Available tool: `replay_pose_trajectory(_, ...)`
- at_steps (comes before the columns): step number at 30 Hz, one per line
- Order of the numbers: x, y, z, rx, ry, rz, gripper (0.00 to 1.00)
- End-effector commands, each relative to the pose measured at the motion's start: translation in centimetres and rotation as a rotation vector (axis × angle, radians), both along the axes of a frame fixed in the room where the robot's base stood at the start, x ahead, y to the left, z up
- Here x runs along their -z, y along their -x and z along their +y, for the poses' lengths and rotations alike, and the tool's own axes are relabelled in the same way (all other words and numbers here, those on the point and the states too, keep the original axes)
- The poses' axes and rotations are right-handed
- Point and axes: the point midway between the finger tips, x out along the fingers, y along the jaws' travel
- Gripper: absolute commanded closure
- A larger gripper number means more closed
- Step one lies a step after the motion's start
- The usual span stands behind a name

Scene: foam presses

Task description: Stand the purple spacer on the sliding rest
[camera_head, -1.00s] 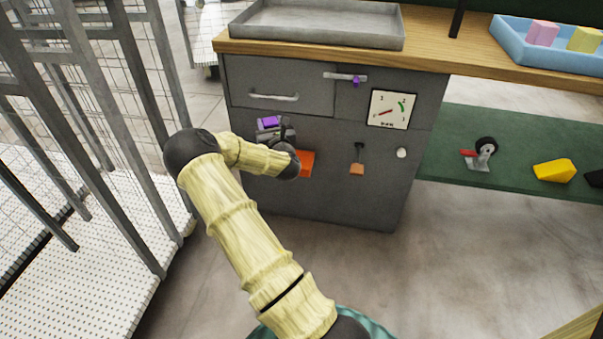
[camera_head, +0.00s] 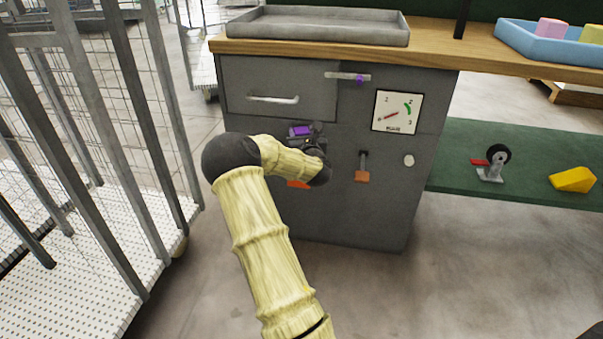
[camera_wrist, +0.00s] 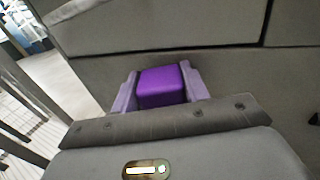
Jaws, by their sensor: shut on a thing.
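The purple spacer (camera_head: 299,131) is a small block held in front of the grey cabinet face, below the drawer with the long handle. My gripper (camera_head: 304,134) is shut on it, and my wrist and forearm hide part of the hand. In the wrist view the spacer (camera_wrist: 162,86) sits between the two pale fingers of my gripper (camera_wrist: 160,92), apart from the cabinet face as far as I can tell. I cannot tell for certain which part is the sliding rest. A pale horizontal bar (camera_head: 340,75) with a purple knob (camera_head: 360,79) is on the cabinet's upper right.
The cabinet (camera_head: 345,215) also carries a dial (camera_head: 398,111), an orange-ended lever (camera_head: 362,176) and a white button (camera_head: 408,160). An orange part (camera_head: 298,184) is mostly hidden by my arm. A grey tray (camera_head: 320,37) is on top.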

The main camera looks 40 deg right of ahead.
Motion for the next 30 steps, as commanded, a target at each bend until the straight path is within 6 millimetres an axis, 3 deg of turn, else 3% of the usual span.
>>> replay_pose_trajectory(4,1.3,0.0,0.0,0.0,0.0,0.001,0.79)
replay_pose_trajectory(12,6.0,0.0,0.0,0.0,0.0,0.0,0.79)
replay_pose_trajectory(24,6.4,0.0,0.1,-0.001,0.0,-0.001,0.79)
replay_pose_trajectory(30,9.2,0.0,0.0,0.0,0.0,0.001,0.79)
